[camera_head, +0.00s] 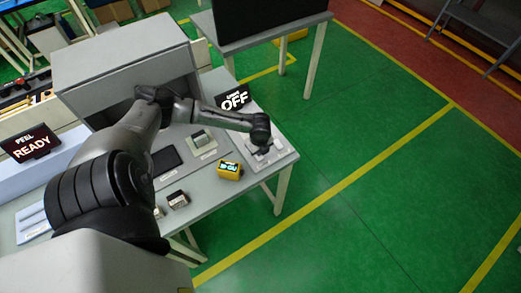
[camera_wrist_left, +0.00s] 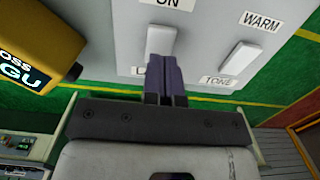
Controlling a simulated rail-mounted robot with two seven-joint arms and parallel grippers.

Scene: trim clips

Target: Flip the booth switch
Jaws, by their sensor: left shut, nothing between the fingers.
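The switch panel (camera_head: 280,155) is a light plate at the right end of the table, and it fills the upper part of the left wrist view (camera_wrist_left: 200,15). It carries a white rocker switch (camera_wrist_left: 161,40) with an "ON" label above it and a mostly hidden label below. A second white rocker (camera_wrist_left: 236,62) sits to its right, marked "WARM" and "TONE". My left gripper (camera_head: 264,149) is over the panel. Its dark fingers (camera_wrist_left: 166,62) are shut and empty, overlapping the lower part of the "ON" rocker; I cannot tell whether they touch it.
A black sign (camera_head: 234,99) reads "OFF" behind the panel. A yellow gloss meter (camera_head: 229,171) stands left of the panel, close by in the wrist view (camera_wrist_left: 40,45). The grey booth (camera_head: 120,60) is behind my arm. Green floor right of the table is clear.

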